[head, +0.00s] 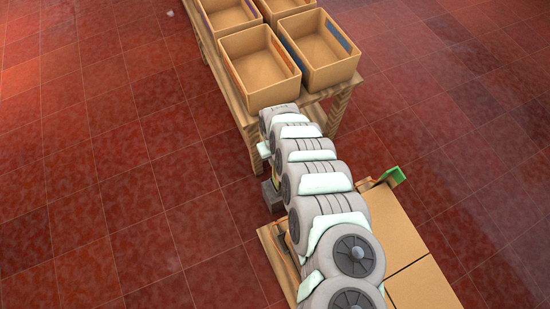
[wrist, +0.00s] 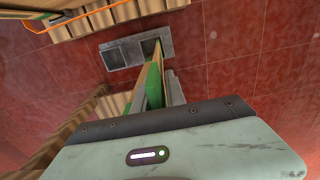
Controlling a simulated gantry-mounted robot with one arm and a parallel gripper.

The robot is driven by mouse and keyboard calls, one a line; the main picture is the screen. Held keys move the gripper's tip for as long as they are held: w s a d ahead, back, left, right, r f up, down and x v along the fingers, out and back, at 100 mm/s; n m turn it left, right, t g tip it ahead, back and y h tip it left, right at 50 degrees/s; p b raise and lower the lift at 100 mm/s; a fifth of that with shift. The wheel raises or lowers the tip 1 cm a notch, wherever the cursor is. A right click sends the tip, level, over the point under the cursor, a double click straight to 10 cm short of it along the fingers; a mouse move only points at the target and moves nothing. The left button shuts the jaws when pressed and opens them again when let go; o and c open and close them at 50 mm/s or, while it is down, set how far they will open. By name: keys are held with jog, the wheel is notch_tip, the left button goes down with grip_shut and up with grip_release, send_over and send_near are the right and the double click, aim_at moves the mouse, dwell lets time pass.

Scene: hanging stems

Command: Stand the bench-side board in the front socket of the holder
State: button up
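In the wrist view a long narrow board (wrist: 153,84), with a green face and a tan edge, runs away from my gripper (wrist: 163,93). The grey holder (wrist: 122,54) lies beyond, with two openings side by side. The board's far end overlaps the right opening in this view; I cannot tell whether it is inside or only in front of it. In the head view the holder (head: 272,196) shows partly as a grey block left of my arm. My arm hides the gripper and most of the board there.
A wooden table with several tan bins (head: 258,68) stands at the far end. A bench with tan panels (head: 398,225) lies at the lower right, with a green piece (head: 393,177) at its far edge. Red tiled floor (head: 120,170) is open on the left.

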jog(key=o, duration=0.3)
notch_tip(320, 180, up, 11)
jog(key=p, duration=0.4)
jog(key=shift+f, duration=0.1)
